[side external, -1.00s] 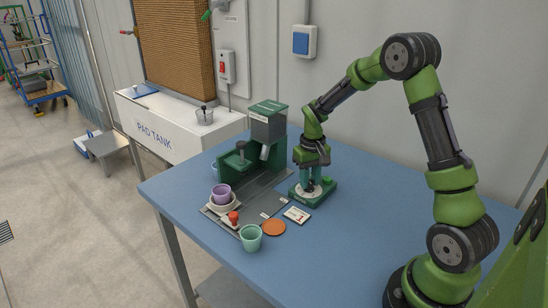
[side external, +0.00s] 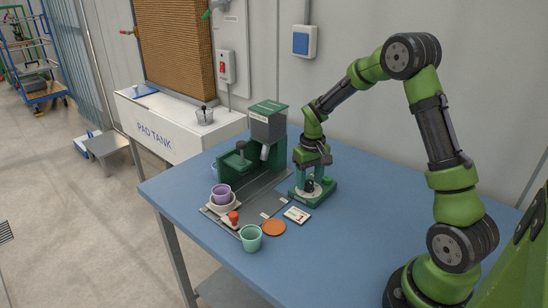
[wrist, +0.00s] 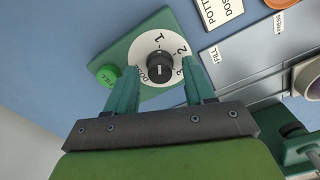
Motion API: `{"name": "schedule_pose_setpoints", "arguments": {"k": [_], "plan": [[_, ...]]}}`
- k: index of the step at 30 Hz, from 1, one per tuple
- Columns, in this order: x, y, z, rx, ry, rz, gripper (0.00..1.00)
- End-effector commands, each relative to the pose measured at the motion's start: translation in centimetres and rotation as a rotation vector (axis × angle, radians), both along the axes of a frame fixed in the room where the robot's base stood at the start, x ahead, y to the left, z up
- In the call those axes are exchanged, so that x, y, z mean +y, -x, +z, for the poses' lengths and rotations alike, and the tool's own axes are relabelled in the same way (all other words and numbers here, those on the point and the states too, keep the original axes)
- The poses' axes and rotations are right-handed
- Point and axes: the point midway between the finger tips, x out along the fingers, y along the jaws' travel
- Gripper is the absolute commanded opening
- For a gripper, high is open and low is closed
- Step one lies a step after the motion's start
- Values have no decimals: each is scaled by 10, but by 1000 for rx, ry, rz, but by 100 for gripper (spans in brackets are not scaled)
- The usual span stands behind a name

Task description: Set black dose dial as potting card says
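The black dose dial (wrist: 159,66) sits on a white disc (wrist: 144,48) numbered 1, 2 and 3, on a green base (wrist: 121,55). A white line on the knob runs roughly along the direction of the 1. In the side view, the dial (side external: 309,186) shows below my gripper (side external: 311,179). In the wrist view, my gripper (wrist: 160,66) is open, its teal fingers on either side of the knob with gaps. The potting card (side external: 297,215) lies in front of the base with a red mark that looks like a 1; the wrist view cuts the card (wrist: 221,10) off.
A purple pot (side external: 221,192), a mint pot (side external: 251,238) and an orange saucer (side external: 273,227) are nearby. The right of the blue table (side external: 365,205) is clear.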

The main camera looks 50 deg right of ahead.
Motion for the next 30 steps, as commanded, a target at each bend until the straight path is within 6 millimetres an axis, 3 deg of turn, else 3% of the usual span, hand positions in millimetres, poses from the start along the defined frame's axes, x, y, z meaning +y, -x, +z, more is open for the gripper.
{"name": "schedule_pose_setpoints", "arguments": {"k": [8, 24, 30], "plan": [[0, -1, 12, -2, 1, 0, 53], [0, -1, 134, -4, 1, -1, 53], [0, 0, 161, -2, 1, 0, 53]]}}
